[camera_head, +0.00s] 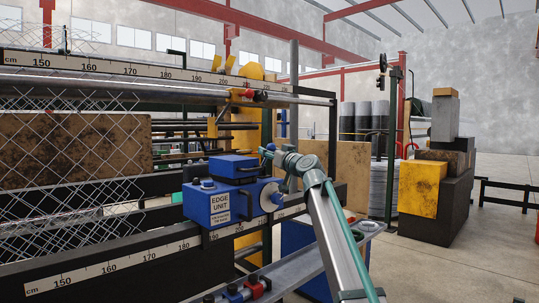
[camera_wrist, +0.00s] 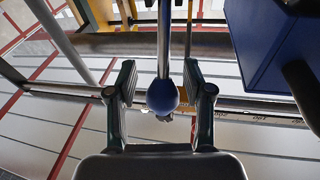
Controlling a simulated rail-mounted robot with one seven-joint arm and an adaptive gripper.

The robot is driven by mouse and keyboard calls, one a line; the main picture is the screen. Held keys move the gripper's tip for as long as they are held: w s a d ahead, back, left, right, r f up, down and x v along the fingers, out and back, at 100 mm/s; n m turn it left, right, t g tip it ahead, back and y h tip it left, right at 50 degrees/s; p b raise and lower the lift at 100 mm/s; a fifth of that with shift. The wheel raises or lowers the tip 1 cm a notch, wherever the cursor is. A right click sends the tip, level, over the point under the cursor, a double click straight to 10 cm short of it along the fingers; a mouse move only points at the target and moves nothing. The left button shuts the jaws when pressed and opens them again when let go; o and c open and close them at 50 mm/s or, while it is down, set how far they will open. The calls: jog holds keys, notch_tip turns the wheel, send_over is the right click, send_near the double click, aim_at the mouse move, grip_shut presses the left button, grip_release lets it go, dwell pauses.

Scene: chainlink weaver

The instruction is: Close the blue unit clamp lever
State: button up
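The blue edge unit (camera_head: 208,207) is mounted on the machine's ruled rail in the middle of the head view. Its blue side also shows at the upper right of the wrist view (camera_wrist: 258,45). The clamp lever is a thin metal rod (camera_wrist: 164,40) with a round blue knob (camera_wrist: 162,96). My gripper (camera_wrist: 161,85) is open, with one finger on each side of the knob and a visible gap at both sides. In the head view my gripper (camera_head: 277,163) is just right of the unit's top; the lever is mostly hidden there.
The wire mesh (camera_head: 75,150) hangs at the left. A long ruled bar (camera_head: 130,262) runs below the unit. A red-and-black clamp (camera_head: 243,94) sits on the upper tube. Yellow and dark blocks (camera_head: 422,188) stand at the right, with open floor beyond.

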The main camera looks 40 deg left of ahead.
jog(key=shift+s+a+f, duration=0.1)
jog(key=shift+f, duration=0.05)
jog(key=shift+s+d+f, duration=0.15)
jog(key=shift+d, duration=0.2)
jog(key=v, duration=1.1)
jog(key=shift+d, duration=0.15)
